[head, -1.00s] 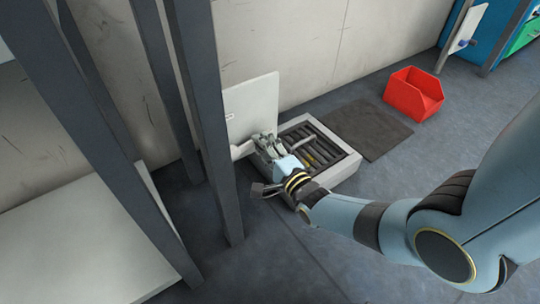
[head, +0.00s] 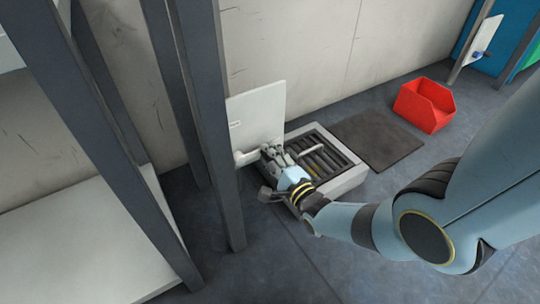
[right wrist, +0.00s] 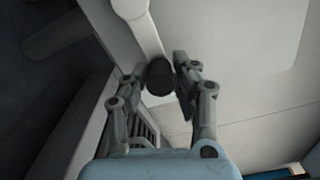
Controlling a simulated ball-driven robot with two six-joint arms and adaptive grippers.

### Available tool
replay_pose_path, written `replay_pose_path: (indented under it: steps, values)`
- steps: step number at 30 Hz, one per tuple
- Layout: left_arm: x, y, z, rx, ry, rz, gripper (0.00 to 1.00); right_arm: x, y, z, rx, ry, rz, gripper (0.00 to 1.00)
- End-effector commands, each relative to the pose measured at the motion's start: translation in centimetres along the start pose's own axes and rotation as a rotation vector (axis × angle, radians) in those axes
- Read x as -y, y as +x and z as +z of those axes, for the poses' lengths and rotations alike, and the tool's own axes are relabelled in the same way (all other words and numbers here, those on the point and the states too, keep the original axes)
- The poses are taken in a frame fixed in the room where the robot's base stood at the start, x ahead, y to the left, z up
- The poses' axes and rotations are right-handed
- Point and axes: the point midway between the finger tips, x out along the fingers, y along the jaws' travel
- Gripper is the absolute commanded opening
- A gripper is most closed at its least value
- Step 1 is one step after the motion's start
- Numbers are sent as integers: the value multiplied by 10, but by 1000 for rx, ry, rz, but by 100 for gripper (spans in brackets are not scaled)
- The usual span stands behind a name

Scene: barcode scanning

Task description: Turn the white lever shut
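A white panel (head: 262,112) stands at the wall beside a dark post, and the white lever (head: 243,158) shows low on it in the head view. In the right wrist view the lever's pale arm (right wrist: 143,28) comes down from the top and ends in a dark round knob (right wrist: 160,76). My right gripper (head: 272,152) is at the lever's end. In the right wrist view its fingertips (right wrist: 160,68) stand on either side of the knob, close to it; whether both press on it is not clear. My left gripper is out of view.
A grey floor tray with dark slats (head: 353,181) lies just right of my right gripper. A dark mat (head: 377,140) and a red bin (head: 424,105) lie farther right. Dark posts (head: 208,130) and a pale shelf (head: 85,250) stand at left. Front floor is open.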

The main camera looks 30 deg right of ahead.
Motion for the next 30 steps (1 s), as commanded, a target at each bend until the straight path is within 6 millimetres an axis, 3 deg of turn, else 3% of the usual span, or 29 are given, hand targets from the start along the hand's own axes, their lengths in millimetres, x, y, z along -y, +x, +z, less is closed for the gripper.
replay_pose_path:
  steps: [5,14,17,30]
  values:
    - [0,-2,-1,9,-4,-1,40,3,5,-2,-1,-2,-5,48]
    - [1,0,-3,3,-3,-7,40,1,0,-1,0,-2,-3,48]
    - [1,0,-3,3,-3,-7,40,0,-10,-1,0,-2,-1,48]
    - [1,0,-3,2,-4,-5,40,1,-99,-1,1,-2,-3,48]
